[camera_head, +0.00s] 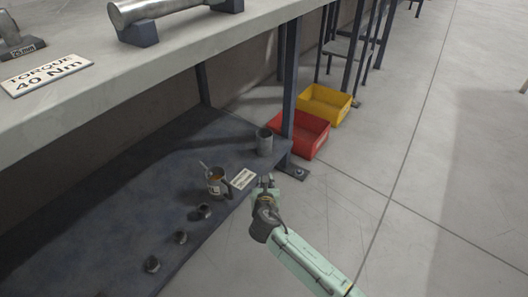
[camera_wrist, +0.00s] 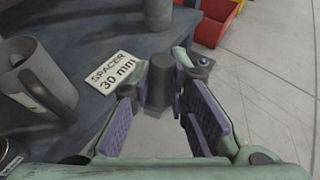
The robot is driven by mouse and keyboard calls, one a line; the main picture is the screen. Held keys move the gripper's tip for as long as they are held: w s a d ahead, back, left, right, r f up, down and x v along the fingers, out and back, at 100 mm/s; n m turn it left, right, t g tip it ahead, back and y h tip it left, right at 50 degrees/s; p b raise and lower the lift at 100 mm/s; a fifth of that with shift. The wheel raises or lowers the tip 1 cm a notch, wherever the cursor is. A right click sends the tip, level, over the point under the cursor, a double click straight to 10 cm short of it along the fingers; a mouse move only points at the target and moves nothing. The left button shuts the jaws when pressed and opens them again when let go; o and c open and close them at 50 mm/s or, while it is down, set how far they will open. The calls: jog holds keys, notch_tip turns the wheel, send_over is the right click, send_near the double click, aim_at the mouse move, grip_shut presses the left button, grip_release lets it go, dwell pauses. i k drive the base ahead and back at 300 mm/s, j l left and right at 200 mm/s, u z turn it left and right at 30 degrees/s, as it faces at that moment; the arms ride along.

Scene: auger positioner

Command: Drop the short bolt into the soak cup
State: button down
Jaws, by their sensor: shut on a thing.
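My gripper (camera_head: 267,181) is out in front of the lower shelf's edge, beside the spacer card. In the wrist view its purple-padded fingers (camera_wrist: 161,100) are closed around a short dark grey cylindrical piece (camera_wrist: 160,78), apparently the short bolt, held upright. A plain grey cup (camera_head: 264,142) stands on the lower shelf near the post, beyond my gripper; its lower part shows at the top of the wrist view (camera_wrist: 158,13). I cannot read which is the soak cup.
A "SPACER 30 mm" card (camera_head: 243,179) lies on the lower shelf (camera_head: 120,215). A blue post (camera_head: 288,80), red bin (camera_head: 301,135) and yellow bin (camera_head: 325,104) are beyond. The upper bench (camera_head: 130,75) overhangs. Floor at right is clear.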

aim_at(262, 151)
jog(key=i+l+u, duration=0.1)
jog(key=l, duration=0.25)
jog(key=i+l, duration=0.25)
jog(key=i+l+u, duration=0.15)
jog(key=l, duration=0.3)
jog(key=i+l+u, duration=0.1)
jog(key=l, duration=0.3)
jog(key=i+l, duration=0.2)
jog(key=l, duration=0.2)
jog(key=i+l+u, duration=0.15)
jog(key=l, duration=0.2)
jog(key=i+l+u, duration=0.1)
jog(key=l, duration=0.35)
jog(key=i+l, duration=0.15)
jog(key=l, duration=0.25)
jog(key=u, duration=0.05)
